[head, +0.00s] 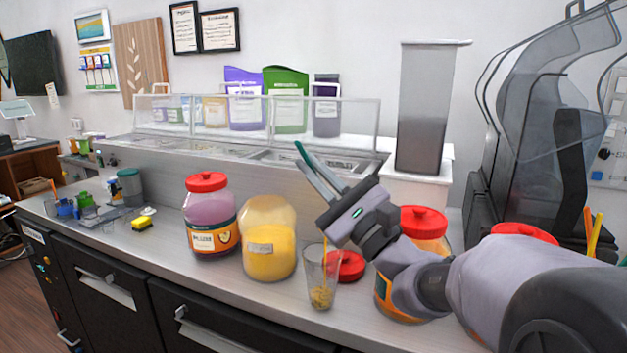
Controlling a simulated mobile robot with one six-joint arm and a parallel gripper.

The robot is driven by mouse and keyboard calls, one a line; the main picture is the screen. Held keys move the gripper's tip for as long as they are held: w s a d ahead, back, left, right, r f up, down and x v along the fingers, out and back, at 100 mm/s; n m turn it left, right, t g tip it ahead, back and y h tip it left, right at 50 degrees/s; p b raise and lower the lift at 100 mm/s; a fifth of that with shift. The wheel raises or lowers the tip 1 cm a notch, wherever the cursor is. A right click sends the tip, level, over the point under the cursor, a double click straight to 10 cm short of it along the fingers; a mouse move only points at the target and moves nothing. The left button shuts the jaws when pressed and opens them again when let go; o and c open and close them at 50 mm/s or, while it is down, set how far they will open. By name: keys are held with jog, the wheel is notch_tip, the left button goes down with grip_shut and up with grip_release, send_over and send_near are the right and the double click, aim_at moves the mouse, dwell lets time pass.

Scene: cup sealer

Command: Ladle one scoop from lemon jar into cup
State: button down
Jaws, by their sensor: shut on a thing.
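The lemon jar (269,245) stands open on the counter, holding bright yellow contents. The clear cup (310,270) stands just right of it, with a small golden mass at its bottom and a thin yellow stick (323,262) rising inside. I cannot tell whether this stick is the ladle. My gripper (312,168) is above and right of the cup, its fingers angled up to the left. It is shut on a thin teal-ended thing (301,151); what it is stays unclear. My gripper's body may hide the stick's upper end.
A red lid (347,266) lies right of the cup. A purple jar (209,218) with a red lid stands left, and an orange jar (425,240) stands behind my arm. A clear-fronted topping case (323,125) runs behind. A yellow sponge (140,223) lies farther left.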

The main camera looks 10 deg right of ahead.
jog(key=s+a+f+n+g+y+b, duration=0.1)
jog(key=s+a+f+n+g+y, duration=0.1)
jog(key=f+n, duration=0.4)
jog(key=s+a+f+n+g+y+b, duration=0.1)
jog(key=s+a+f+n+g+y, duration=0.2)
jog(key=n, duration=0.5)
jog(key=shift+s+a+f+g+y, duration=0.3)
jog(key=shift+s+f+g+y, duration=0.6)
jog(key=shift+s+f+y, duration=0.6)
jog(key=shift+w+f, duration=0.1)
jog(key=shift+w, duration=0.1)
jog(key=w+d+r+m+t+h+p, duration=0.25)
jog(key=r+m+p, duration=0.35)
jog(key=p, duration=0.5)
jog(key=w+d+r+m+t+h+p, duration=0.2)
jog(key=w+r+m+t+h+p, duration=0.15)
jog(key=r+m+p, duration=0.55)
jog(key=w+d+r+m+h+p, duration=0.4)
jog(key=w+d+m+h+p, duration=0.4)
jog(key=p, duration=2.6)
jog(key=shift+w+d+m+g+h, duration=0.3)
jog(key=shift+w+d+m, duration=0.75)
jog(key=shift+w, duration=2)
jog(key=shift+d, duration=0.2)
